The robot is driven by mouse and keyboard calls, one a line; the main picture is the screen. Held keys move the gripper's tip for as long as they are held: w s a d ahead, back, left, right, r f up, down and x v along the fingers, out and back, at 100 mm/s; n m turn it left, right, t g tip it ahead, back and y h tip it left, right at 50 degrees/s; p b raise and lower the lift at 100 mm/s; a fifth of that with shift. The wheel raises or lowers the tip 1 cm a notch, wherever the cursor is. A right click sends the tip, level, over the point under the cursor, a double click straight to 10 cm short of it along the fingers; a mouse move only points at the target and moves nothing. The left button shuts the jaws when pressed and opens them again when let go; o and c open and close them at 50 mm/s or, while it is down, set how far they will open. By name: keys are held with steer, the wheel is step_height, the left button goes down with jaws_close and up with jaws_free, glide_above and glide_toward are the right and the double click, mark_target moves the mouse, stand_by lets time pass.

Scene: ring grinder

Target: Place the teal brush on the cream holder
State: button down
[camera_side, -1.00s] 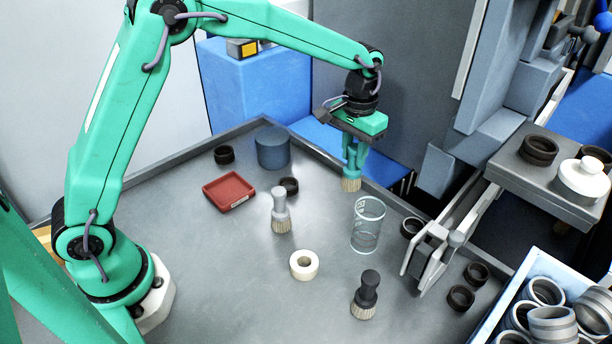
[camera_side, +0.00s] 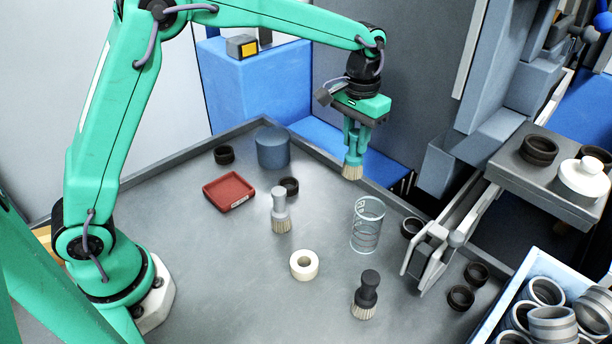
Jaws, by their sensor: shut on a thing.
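My gripper (camera_side: 356,132) is shut on the teal brush (camera_side: 353,160) and holds it upright in the air, bristles down, near the back edge of the tray. The brush handle is partly hidden between the fingers. The cream holder (camera_side: 295,265) is a short ring with a hole in its top, lying empty on the grey tray, nearer the camera and to the left of my gripper.
A clear glass beaker (camera_side: 367,226) stands below and right of the held brush. A grey brush (camera_side: 280,212) and a black brush (camera_side: 366,296) stand near the holder. A red dish (camera_side: 229,191), a blue cylinder (camera_side: 272,147) and dark rings (camera_side: 461,298) are also on the tray (camera_side: 215,290).

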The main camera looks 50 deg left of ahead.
step_height(320, 180, up, 9)
steer(key=shift+r, duration=0.15)
steer(key=s+d+r+n, duration=0.1)
steer(key=s+d, duration=0.5)
steer(key=s, duration=0.4)
steer(key=s+d+r, duration=0.1)
steer(key=s+d, duration=0.4)
steer(key=s, duration=0.4)
steer(key=s+f+n, duration=0.1)
steer(key=s+f, duration=0.1)
steer(key=s, duration=0.9)
steer(key=f, duration=0.5)
steer(key=shift+s+d, duration=0.1)
steer(key=shift+d, duration=0.25)
steer(key=shift+f, duration=0.1)
steer(key=w+a+f, duration=0.5)
steer(key=w+f, duration=0.2)
steer(key=w, duration=0.3)
steer(key=shift+a, duration=0.35)
steer(key=shift+w, duration=0.1)
